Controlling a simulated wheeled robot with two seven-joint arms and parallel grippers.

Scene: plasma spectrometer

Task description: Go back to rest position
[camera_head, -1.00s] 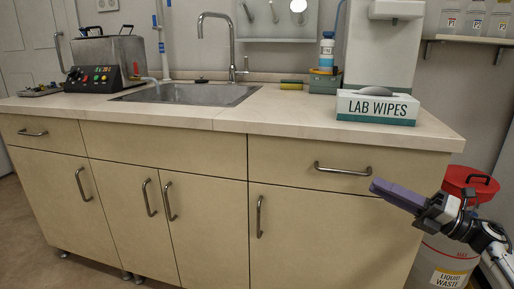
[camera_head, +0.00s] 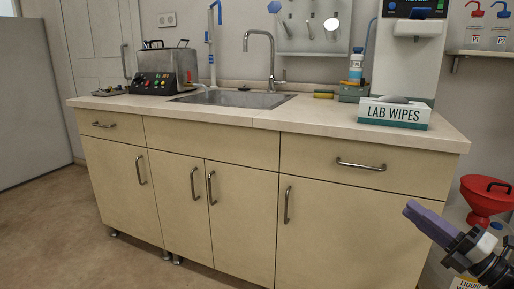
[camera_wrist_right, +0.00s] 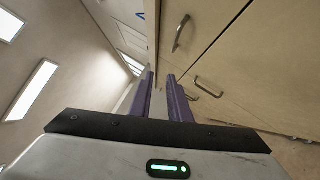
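My right gripper (camera_head: 409,209) is at the lower right of the head view, in front of the cabinet's right end. Its purple fingers point to the upper left. The right wrist view shows a gap between the two fingers (camera_wrist_right: 160,80) with nothing held in it. My left gripper is not in the head view.
The lab cabinet (camera_head: 240,232) fills the middle, carrying a sink (camera_head: 240,99), a control box (camera_head: 156,83) and a wipes box (camera_head: 395,113). A red funnel (camera_head: 487,197) stands at the right, close to my right arm. The floor (camera_head: 60,215) at left is clear.

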